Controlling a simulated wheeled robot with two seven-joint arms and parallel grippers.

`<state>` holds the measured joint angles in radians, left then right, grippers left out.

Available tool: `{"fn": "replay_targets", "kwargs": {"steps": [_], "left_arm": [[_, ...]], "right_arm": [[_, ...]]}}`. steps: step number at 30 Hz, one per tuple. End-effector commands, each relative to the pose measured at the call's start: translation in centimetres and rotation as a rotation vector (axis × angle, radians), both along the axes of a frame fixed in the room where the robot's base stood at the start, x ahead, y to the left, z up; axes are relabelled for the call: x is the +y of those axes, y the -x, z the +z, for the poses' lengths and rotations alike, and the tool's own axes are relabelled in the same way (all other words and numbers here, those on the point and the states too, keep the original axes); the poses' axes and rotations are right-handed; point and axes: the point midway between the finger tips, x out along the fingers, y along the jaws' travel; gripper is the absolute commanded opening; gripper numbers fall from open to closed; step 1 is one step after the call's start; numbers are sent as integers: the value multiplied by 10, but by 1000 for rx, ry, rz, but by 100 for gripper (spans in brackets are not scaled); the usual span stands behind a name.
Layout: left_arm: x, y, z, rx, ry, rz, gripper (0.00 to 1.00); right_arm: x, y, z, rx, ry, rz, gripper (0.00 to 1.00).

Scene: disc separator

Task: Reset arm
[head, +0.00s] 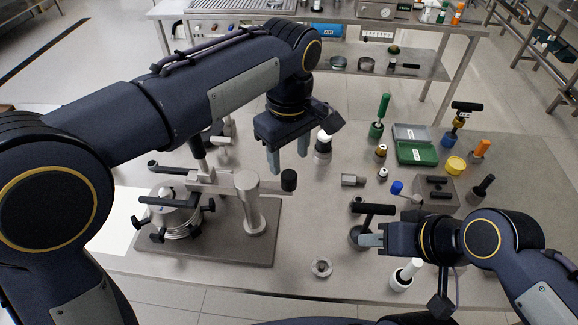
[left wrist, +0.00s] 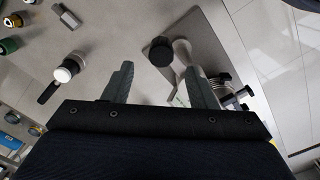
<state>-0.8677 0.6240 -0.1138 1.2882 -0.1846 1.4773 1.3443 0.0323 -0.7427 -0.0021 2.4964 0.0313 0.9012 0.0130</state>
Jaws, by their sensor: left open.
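My left gripper (head: 288,166) is open and empty, pointing down above the table behind the separator's arm. Its two spread fingers also show in the left wrist view (left wrist: 160,85), with nothing between them. The disc separator has a round metal chamber (head: 172,218) with black clamp knobs, a metal post (head: 250,205) and a lever ending in a black knob (head: 289,180). That knob also shows in the left wrist view (left wrist: 161,51). My right gripper (head: 370,240) is sideways at a black T-handled tool (head: 374,209); whether its fingers hold the tool is unclear.
Behind and right stand a green-handled tool (head: 380,115), a green case (head: 416,152), a yellow cap (head: 455,165) and an orange-handled tool (head: 481,149). A metal ring (head: 321,267) and a white-topped tool (head: 405,274) are in front. The table's middle has some free room.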

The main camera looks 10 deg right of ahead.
Motion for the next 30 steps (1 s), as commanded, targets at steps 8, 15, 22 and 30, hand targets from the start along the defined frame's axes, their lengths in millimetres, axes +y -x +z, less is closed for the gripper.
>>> {"fn": "replay_targets", "kwargs": {"steps": [8,15,22,30], "left_arm": [[0,0,17,0,0,0,52],[0,0,17,0,0,0,52],[7,0,18,2,9,-2,52],[107,5,27,-27,170,-87,52]], "right_arm": [[0,0,0,0,0,0,36],[0,0,0,0,0,0,36],[0,0,0,0,0,0,36],[0,0,0,0,0,0,36]]}}
